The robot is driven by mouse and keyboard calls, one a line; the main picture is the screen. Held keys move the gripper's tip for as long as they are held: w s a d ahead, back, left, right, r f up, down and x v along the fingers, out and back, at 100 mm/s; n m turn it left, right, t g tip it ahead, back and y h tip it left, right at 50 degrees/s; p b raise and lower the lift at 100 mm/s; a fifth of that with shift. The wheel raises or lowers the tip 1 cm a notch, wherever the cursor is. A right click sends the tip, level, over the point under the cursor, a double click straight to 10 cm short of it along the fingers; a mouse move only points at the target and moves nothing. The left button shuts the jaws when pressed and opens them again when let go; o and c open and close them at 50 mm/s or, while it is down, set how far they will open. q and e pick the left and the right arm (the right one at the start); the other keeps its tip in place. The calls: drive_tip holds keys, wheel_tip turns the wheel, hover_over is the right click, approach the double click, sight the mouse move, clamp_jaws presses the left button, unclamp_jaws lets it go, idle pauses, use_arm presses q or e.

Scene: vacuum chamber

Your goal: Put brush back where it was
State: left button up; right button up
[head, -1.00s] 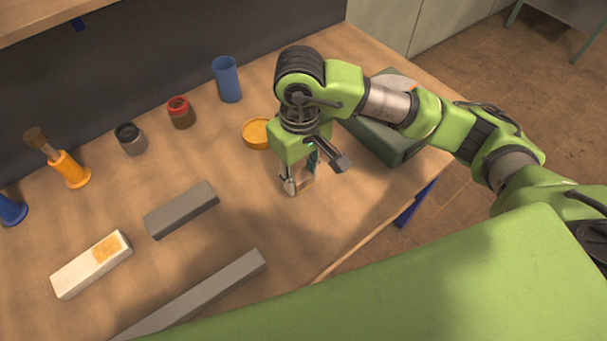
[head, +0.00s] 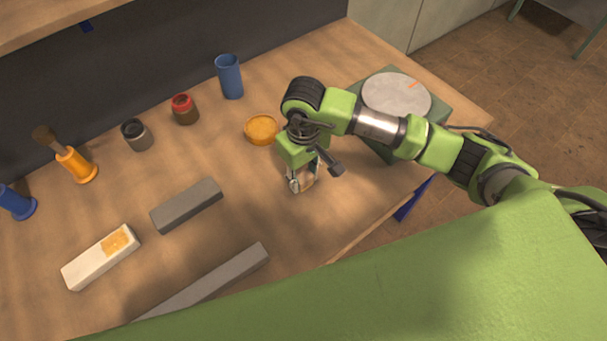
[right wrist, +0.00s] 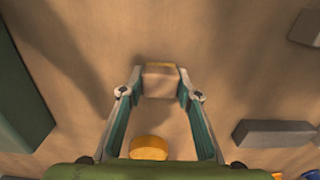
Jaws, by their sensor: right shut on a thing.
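A brush with dark bristles (head: 45,137) stands tilted in an orange holder (head: 77,165) at the far left of the table in the head view. My right gripper (head: 303,184) is low over the middle of the table, well to the right of the brush. It is shut on a small tan block with an orange edge, which shows between the fingertips in the right wrist view (right wrist: 160,82). I cannot tell what this block is, or whether it touches the table. My left gripper is not in view.
A yellow round dish (head: 261,130) lies just behind the right gripper. Red-topped (head: 185,110) and dark (head: 137,135) jars and a blue cup (head: 229,76) stand along the back. Grey bars (head: 186,205) and a white block (head: 100,258) lie left. A green box with a pale disc (head: 395,95) stands right.

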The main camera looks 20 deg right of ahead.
sight(303, 176)
drive_tip(key=shift+f, duration=0.2)
drive_tip(key=o, duration=0.9)
drive_tip(key=shift+o, duration=0.4)
drive_tip(key=shift+r, duration=0.1)
drive_tip(key=shift+r, duration=0.15)
wheel_tip(303, 176, up, 12)
drive_tip(key=b, duration=0.3)
